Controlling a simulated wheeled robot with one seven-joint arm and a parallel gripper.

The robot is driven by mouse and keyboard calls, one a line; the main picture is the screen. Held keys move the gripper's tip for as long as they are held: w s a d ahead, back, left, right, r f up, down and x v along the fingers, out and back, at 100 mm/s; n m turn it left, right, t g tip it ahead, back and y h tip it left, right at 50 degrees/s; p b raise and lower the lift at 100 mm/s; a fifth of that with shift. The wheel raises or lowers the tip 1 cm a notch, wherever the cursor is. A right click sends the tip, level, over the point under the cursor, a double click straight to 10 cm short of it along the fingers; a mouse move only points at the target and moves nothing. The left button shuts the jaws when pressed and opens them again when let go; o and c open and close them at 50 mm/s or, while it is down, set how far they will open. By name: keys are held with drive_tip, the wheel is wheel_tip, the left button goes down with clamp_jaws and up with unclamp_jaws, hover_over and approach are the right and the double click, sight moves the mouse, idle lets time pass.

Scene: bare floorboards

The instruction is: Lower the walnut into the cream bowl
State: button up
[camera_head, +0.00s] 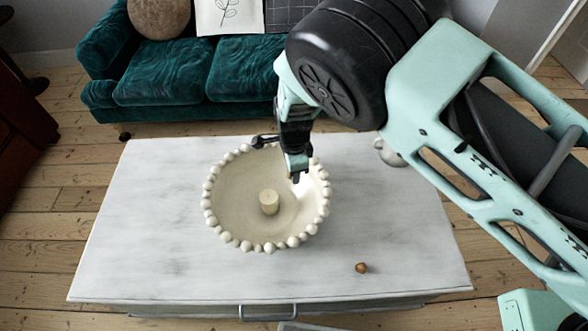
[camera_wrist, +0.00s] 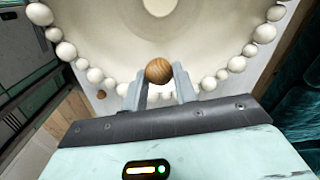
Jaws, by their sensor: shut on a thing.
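The cream bowl (camera_head: 235,185) stands on the pale table and has a rim of round beads. Its inside fills the top of the wrist view (camera_wrist: 110,35). A short cream cylinder (camera_head: 269,201) stands in the bowl's middle. My gripper (camera_head: 295,176) points down over the back right part of the bowl. In the wrist view its two fingers are shut on a brown, grained walnut (camera_wrist: 159,71), which appears just inside the beaded rim. In the head view the held walnut is mostly hidden by the fingers. Its exact height above the bowl is unclear.
Another small brown nut-like thing (camera_head: 361,267) lies on the table (camera_head: 150,240), right of the bowl and near the front. A shiny, partly hidden object (camera_head: 388,152) sits at the back right. A green sofa (camera_head: 160,75) stands behind. The table's left side is clear.

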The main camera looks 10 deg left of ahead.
drive_tip(key=shift+f, duration=0.15)
drive_tip(key=b, duration=0.9)
hover_over(294, 207)
drive_tip(key=shift+f, duration=6.15)
drive_tip(key=shift+f+b, duration=1.45)
drive_tip(key=shift+f, duration=0.8)
drive_tip(key=o, duration=1)
wheel_tip(294, 207, up, 18)
drive_tip(key=shift+a+f+p, duration=0.1)
drive_tip(key=shift+f+p, duration=0.05)
drive_tip(key=shift+p, duration=0.5)
